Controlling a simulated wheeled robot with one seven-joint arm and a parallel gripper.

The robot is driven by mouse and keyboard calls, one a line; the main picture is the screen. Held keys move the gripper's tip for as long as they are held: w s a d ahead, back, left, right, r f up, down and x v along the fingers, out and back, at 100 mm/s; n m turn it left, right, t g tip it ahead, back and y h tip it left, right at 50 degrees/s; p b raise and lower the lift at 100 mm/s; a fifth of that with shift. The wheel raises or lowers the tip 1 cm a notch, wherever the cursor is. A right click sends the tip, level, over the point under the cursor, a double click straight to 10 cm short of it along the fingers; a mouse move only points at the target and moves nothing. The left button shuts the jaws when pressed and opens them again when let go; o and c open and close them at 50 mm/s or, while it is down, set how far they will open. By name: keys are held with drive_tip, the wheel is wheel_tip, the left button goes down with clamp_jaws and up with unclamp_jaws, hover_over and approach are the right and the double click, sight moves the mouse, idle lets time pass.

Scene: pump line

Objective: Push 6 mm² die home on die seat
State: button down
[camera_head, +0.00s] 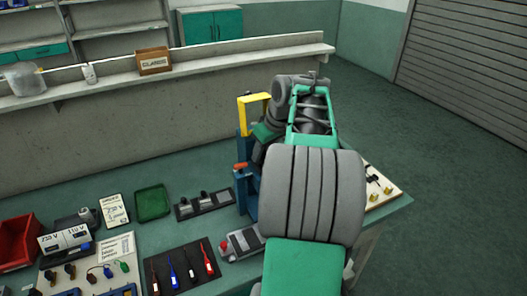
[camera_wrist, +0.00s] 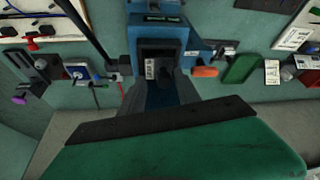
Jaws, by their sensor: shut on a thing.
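The blue press (camera_head: 243,189) stands upright on the bench in the head view, with a yellow frame (camera_head: 255,103) at its top, partly behind my arm. In the wrist view the blue press (camera_wrist: 160,36) is straight ahead, with a dark recess in its front. A small dark block with a white label (camera_wrist: 150,69), seemingly the 6 mm² die, is in this recess. My gripper (camera_wrist: 163,88) reaches up to the recess and is shut on the die. The die seat is hidden in shadow, so I cannot tell how deep the die sits. My arm hides the gripper in the head view.
An orange grip (camera_wrist: 206,71) juts from the press's side. A green tray (camera_head: 152,203), a dark rack (camera_head: 204,205), a screwdriver mat (camera_head: 181,268) and a red bin (camera_head: 17,243) lie on the bench left of the press. A pale board (camera_head: 383,190) lies to its right.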

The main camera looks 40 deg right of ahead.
drive_tip(key=shift+f, duration=0.15)
drive_tip(key=c, duration=0.6)
unclamp_jaws()
